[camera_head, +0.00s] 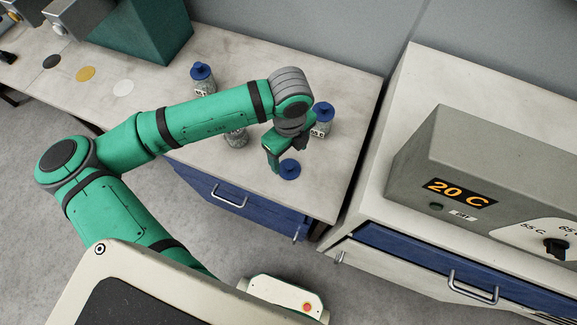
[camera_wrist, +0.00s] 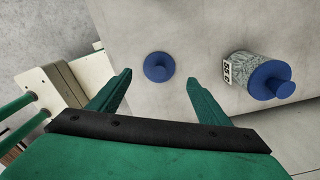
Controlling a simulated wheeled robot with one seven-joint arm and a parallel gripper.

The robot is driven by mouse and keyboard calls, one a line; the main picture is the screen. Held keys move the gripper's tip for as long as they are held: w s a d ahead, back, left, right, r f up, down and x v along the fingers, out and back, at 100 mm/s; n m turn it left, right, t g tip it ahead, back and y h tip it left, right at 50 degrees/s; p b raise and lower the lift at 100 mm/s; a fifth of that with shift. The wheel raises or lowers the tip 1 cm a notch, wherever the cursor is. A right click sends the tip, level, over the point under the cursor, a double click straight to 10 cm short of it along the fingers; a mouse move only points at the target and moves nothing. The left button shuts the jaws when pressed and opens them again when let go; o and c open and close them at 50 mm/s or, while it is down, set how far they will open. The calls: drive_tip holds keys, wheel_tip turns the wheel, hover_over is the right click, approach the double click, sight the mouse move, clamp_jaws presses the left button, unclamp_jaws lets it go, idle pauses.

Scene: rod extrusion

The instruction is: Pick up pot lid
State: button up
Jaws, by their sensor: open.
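A loose blue pot lid (camera_head: 290,170) with a round knob lies flat on the counter near its front edge. In the wrist view the lid (camera_wrist: 158,67) shows just beyond and between my fingertips. My gripper (camera_wrist: 158,78) is open and empty, pointing down at the counter. In the head view my gripper (camera_head: 287,156) is just behind and above the lid, partly covered by my arm. A pot with no lid in sight (camera_head: 236,138) stands left of my gripper, its top hidden by my arm.
A lidded, labelled pot (camera_head: 321,122) stands close right of my gripper; it also shows in the wrist view (camera_wrist: 243,70). Another lidded pot (camera_head: 204,86) stands behind my arm. Flat discs (camera_head: 86,74) lie at the left. A grey 20 C device (camera_head: 470,160) sits on the right counter.

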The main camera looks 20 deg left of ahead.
sight(289, 165)
drive_tip(key=shift+s+f, duration=0.1)
drive_tip(key=shift+f, duration=3.2)
drive_tip(key=shift+c, duration=0.7)
drive_tip(key=c, duration=1)
